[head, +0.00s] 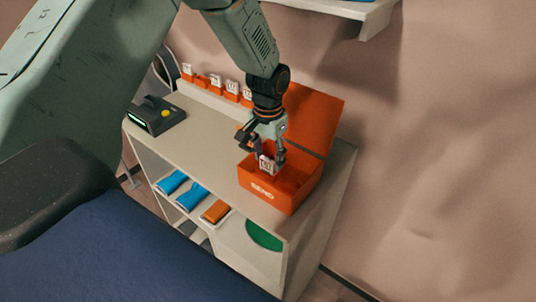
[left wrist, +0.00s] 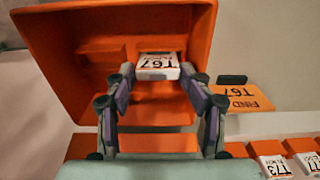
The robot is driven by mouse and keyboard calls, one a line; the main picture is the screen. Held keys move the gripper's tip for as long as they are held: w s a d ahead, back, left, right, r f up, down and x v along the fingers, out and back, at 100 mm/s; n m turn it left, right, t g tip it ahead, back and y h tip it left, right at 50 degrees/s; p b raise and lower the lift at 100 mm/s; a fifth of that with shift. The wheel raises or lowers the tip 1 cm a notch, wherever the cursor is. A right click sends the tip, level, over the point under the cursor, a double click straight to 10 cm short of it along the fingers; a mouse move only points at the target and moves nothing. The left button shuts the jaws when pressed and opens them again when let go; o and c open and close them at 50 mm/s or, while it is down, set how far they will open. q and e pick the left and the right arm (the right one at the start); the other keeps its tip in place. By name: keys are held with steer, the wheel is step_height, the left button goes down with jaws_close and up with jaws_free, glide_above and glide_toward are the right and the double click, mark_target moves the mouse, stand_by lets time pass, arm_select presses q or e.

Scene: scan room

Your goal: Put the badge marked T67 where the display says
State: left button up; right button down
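My left gripper (head: 267,155) is shut on a small white badge (head: 266,165). The left wrist view shows the badge (left wrist: 157,66) marked T67 between the fingertips (left wrist: 157,76). The gripper holds it over the open mouth of an orange box marked SEND (head: 262,193), low between its walls. The box (left wrist: 60,60) fills the upper part of the left wrist view, its lid standing up at the back. An orange card (left wrist: 238,98) there reads FIND T67, upside down. My right gripper is not in view.
Several white badges (head: 232,87) stand in orange holders along the shelf's back edge. Blue and orange items (head: 192,195) lie on the shelf below.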

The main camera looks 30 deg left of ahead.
arm_select(q)
steer(key=shift+o, duration=0.6)
steer(key=shift+w, duration=0.1)
step_height(320, 180, up, 12)
stand_by(0.4)
